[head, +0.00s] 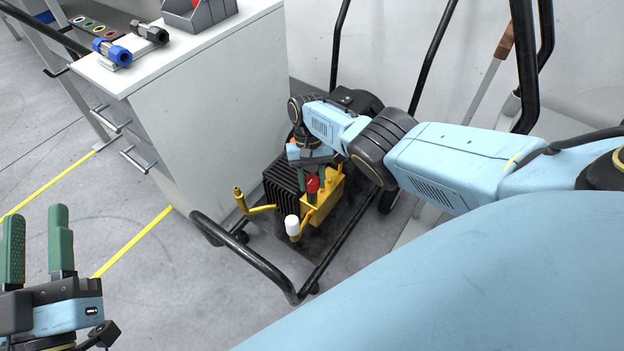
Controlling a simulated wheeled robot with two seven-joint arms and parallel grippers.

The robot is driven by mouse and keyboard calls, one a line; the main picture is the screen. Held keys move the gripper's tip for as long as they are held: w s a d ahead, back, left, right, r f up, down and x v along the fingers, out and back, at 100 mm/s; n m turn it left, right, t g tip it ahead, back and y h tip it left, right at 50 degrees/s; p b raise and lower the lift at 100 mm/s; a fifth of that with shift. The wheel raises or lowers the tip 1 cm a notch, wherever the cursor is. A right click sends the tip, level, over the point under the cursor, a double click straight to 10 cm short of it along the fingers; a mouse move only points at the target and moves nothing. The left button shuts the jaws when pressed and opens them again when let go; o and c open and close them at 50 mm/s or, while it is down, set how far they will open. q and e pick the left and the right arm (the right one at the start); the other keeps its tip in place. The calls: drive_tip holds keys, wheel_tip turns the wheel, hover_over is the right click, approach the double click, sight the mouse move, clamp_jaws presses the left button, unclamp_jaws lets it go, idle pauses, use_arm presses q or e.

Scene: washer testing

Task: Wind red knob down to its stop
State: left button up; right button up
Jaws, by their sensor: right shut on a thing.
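The red knob (312,184) sits on the yellow body (325,200) of a machine with a black finned block (281,183), low on a black-framed cart. My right gripper (314,178) reaches down over the machine from the right and is shut on the red knob. Its green fingers show beside the knob, and the arm hides part of the machine behind. My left gripper (38,242) is at the lower left, its two green fingers pointing up and apart. It is open and empty, away from the machine.
A white-tipped yellow handle (292,226) and a brass-ended yellow pipe (252,208) stick out near the knob. The cart's black rail (262,268) curves in front. A white cabinet (215,110) stands close on the left, with fittings on top. Floor at left is clear.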

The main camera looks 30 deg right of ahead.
idle(0.4)
drive_tip(key=o, duration=1)
drive_tip(key=shift+w+r, duration=0.1)
drive_tip(key=shift+r, duration=0.2)
use_arm(q)
wheel_tip(320, 180, down, 11)
drive_tip(key=a+g+y+p, duration=0.2)
drive_tip(key=g+y+p, duration=0.1)
drive_tip(key=g, duration=0.4)
drive_tip(key=shift+s+a+g, duration=0.2)
drive_tip(key=shift+s+g, duration=0.1)
drive_tip(key=shift+s, duration=0.05)
use_arm(e)
drive_tip(key=v, duration=1.2)
drive_tip(key=shift+w+r, duration=0.15)
drive_tip(key=shift+r, duration=0.2)
